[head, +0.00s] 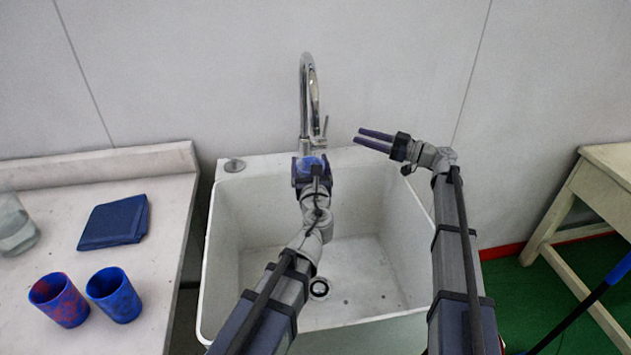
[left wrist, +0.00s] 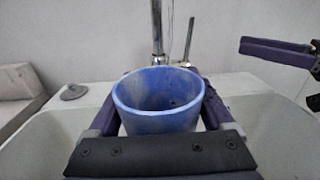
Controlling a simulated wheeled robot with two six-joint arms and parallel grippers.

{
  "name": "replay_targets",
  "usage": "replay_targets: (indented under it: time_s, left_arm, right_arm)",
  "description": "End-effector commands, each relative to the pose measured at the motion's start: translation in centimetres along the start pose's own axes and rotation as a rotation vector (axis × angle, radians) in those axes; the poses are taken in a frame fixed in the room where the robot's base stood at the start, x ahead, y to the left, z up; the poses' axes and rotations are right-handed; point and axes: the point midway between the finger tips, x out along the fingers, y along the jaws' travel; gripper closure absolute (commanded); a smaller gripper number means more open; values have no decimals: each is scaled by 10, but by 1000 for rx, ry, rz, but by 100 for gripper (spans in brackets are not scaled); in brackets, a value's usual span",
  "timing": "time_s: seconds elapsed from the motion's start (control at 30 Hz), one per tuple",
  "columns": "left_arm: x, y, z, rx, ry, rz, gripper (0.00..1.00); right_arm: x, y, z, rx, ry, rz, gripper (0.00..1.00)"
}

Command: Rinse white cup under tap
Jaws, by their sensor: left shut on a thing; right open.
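My left gripper (head: 314,172) is shut on a blue cup (left wrist: 158,122), one finger on each side. The cup is upright with its mouth up, above the back part of the sink; no white cup shows. In the head view the cup (head: 313,162) is mostly hidden by my gripper. The chrome tap (head: 309,95) rises at the sink's back edge, just behind the cup; it also shows in the left wrist view (left wrist: 157,30). My right gripper (head: 373,141) is open and empty, to the right of the tap.
The white sink (head: 212,255) is empty, with a drain at its bottom. On the left counter (head: 120,335) stand a red-blue cup (head: 59,300), a blue cup (head: 114,295), a folded blue cloth (head: 115,222) and a clear vessel (head: 14,225). A table (head: 605,170) stands at right.

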Motion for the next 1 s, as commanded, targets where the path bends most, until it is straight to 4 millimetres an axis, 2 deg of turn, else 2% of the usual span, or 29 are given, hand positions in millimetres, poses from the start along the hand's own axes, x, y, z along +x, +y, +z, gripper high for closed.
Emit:
replay_targets:
  time_s: [0.53,1.0]
  left_arm:
    - [1,-10,0,0,0,0,69]
    - [0,-7,0,0,0,1,69]
  right_arm:
    - [0,0,0,0,0,0,56]
    - [0,0,0,0,0,0,56]
